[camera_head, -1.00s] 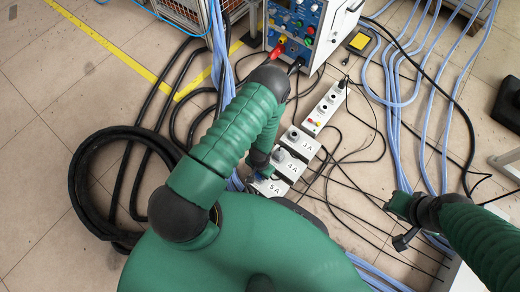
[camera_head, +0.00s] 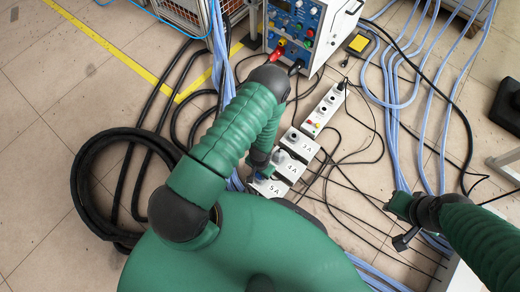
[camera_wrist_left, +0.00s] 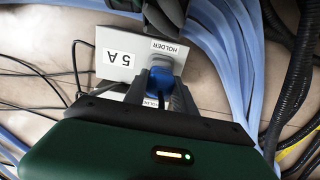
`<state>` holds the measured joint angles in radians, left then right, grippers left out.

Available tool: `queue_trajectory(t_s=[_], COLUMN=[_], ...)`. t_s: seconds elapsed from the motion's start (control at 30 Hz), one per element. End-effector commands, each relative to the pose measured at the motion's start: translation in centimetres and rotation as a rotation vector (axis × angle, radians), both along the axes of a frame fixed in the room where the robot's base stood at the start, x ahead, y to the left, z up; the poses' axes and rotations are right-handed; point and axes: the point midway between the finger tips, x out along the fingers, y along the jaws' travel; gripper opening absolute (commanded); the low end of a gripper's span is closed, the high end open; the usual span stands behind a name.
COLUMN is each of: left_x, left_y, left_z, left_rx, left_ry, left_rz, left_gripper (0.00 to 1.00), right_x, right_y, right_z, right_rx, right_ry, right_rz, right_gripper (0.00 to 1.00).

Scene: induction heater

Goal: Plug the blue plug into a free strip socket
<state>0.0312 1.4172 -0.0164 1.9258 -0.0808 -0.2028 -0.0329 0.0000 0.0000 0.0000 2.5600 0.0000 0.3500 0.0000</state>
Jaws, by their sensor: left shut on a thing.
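The blue plug (camera_wrist_left: 160,80) is between the fingers of my left gripper (camera_wrist_left: 160,92), at the holder block (camera_wrist_left: 119,53) labelled 5 A. My left gripper (camera_head: 262,165) is shut on it; in the head view the arm largely hides the plug. I cannot tell whether the plug still sits in the holder. The white socket strip (camera_head: 325,108) lies beyond the holders, with dark sockets along it, a black plug at its far end and a reddish switch at its near end.
Holder blocks marked 3 A (camera_head: 300,144) and 4 A (camera_head: 288,166) stand between the 5 A block and the strip. A blue-panelled power unit (camera_head: 305,30) stands at the back. Black cables (camera_head: 350,195) and blue hoses (camera_head: 397,120) cross the floor.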

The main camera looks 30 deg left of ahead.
Motion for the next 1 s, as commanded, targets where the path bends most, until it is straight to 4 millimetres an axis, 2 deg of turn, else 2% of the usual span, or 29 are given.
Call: queue_trajectory(t_s=[1.0], left_x=[0.0], left_y=[0.0], left_z=[4.3], left_rx=[0.0], left_ry=[0.0], left_rz=[0.0], left_gripper=[0.0], right_x=[0.0], right_y=[0.0], right_z=[3.9], right_rx=[0.0], right_ry=[0.0], right_rz=[0.0], right_gripper=[0.29])
